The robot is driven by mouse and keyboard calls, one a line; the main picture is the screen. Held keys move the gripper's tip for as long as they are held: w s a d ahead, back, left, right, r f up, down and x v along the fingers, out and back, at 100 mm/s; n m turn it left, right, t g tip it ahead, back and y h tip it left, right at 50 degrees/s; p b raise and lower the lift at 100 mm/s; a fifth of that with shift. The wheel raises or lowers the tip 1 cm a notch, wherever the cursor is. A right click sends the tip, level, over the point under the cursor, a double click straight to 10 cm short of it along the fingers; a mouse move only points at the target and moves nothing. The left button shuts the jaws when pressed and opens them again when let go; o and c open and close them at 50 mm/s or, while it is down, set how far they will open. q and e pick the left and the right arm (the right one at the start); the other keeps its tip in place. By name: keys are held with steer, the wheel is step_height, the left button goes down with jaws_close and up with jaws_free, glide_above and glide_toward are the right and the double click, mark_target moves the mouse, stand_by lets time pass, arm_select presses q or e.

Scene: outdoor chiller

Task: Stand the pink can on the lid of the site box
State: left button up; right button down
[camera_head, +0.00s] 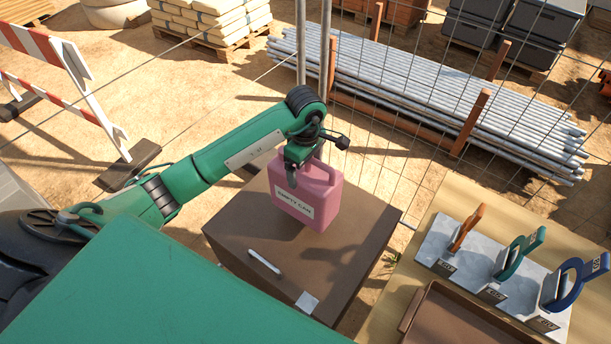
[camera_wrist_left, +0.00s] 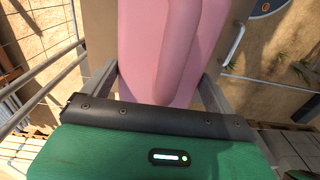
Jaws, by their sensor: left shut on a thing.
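The pink can (camera_head: 308,197), with a white label reading "EMPTY CAN", is upright over the brown lid of the site box (camera_head: 235,230). My left gripper (camera_head: 303,162) is shut on its top from above. In the left wrist view the can (camera_wrist_left: 172,50) fills the middle between the two fingers of the gripper (camera_wrist_left: 160,85). The can's base looks at or just above the lid; I cannot tell whether it touches. My right gripper is not in view.
A wooden table at right holds a grey rack (camera_head: 465,270) with coloured-handled items and a brown tray (camera_head: 450,320). A wire fence (camera_head: 400,150) stands behind the box.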

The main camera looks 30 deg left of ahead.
arm_select(q)
step_height(320, 180, down, 2)
steer(key=shift+f, duration=0.1)
step_height(320, 180, down, 3)
steer(key=shift+f+p, duration=0.15)
steer(key=shift+p, duration=0.7)
steer(key=shift+f, duration=0.35)
steer(key=o, duration=1.2)
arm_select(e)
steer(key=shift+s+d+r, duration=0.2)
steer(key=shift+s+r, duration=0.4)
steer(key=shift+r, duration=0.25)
